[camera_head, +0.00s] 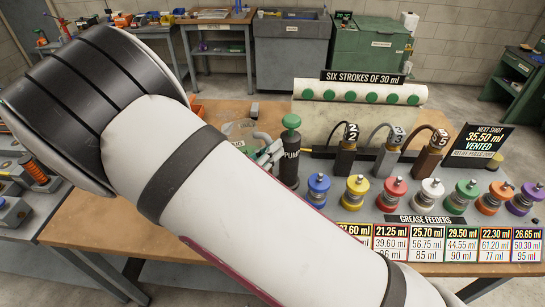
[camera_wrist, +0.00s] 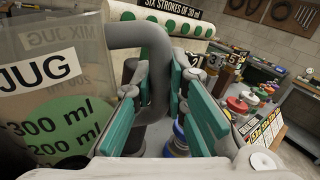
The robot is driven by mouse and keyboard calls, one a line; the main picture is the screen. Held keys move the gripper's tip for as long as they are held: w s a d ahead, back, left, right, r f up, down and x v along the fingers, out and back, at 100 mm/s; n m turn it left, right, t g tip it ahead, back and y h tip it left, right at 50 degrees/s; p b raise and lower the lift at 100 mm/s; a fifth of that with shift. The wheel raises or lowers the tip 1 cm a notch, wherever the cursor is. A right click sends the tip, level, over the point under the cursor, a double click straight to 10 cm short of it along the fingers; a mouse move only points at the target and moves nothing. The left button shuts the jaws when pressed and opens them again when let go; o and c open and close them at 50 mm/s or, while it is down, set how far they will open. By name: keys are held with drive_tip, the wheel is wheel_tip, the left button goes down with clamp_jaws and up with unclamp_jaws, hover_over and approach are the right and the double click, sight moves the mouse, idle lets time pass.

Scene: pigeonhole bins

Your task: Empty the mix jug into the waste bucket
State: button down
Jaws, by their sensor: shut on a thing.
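The mix jug (camera_wrist: 60,85) is a clear, greyish vessel with a "JUG" label and a green 300 ml mark, filling the left of the wrist view. Its thick grey handle (camera_wrist: 150,38) comes down between the teal-padded fingers of my gripper (camera_wrist: 157,82), which is shut on it. In the head view the jug (camera_head: 238,128) shows only partly behind my arm, beside the pump, and looks about upright. My gripper (camera_head: 268,152) is just right of it there. I cannot tell whether the jug touches the bench, or its contents. I cannot make out the waste bucket.
A dark pump (camera_head: 289,165) with a green knob stands close right of my gripper. Several coloured grease feeders (camera_head: 389,194) line the bench's right side, with three numbered blocks (camera_head: 392,158) behind. A white tube (camera_head: 360,92) with green dots lies behind. My arm hides much bench.

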sight(244, 129)
drive_tip(key=r+n, duration=0.1)
drive_tip(key=w+a+r+n, duration=0.1)
drive_tip(key=n, duration=0.1)
drive_tip(key=shift+a+r+n+t+b, duration=0.3)
drive_tip(key=shift+r+t, duration=0.05)
drive_tip(key=shift+t, duration=0.05)
drive_tip(key=w+a+n, duration=0.1)
drive_tip(key=n, duration=0.1)
drive_tip(key=w+a+n+t+b, duration=0.1)
drive_tip(key=n, duration=0.1)
drive_tip(key=w+a+r+n+b, duration=0.1)
drive_tip(key=a+n, duration=0.1)
drive_tip(key=shift+a+t+y, duration=0.1)
drive_tip(key=shift+t+y, duration=0.2)
drive_tip(key=shift+a+n, duration=0.15)
drive_tip(key=shift+n, duration=0.25)
drive_tip(key=shift+s+r, duration=0.1)
drive_tip(key=shift+r, duration=0.05)
drive_tip(key=shift+w+a+r+n+t+y, duration=0.2)
drive_tip(key=shift+w+a+n, duration=0.3)
drive_tip(key=shift+a+n, duration=0.4)
drive_tip(key=shift+w+a+r+n+t+y, duration=0.15)
drive_tip(key=shift+w+a+n, duration=0.35)
drive_tip(key=shift+n, duration=0.6)
drive_tip(key=shift+f, duration=0.1)
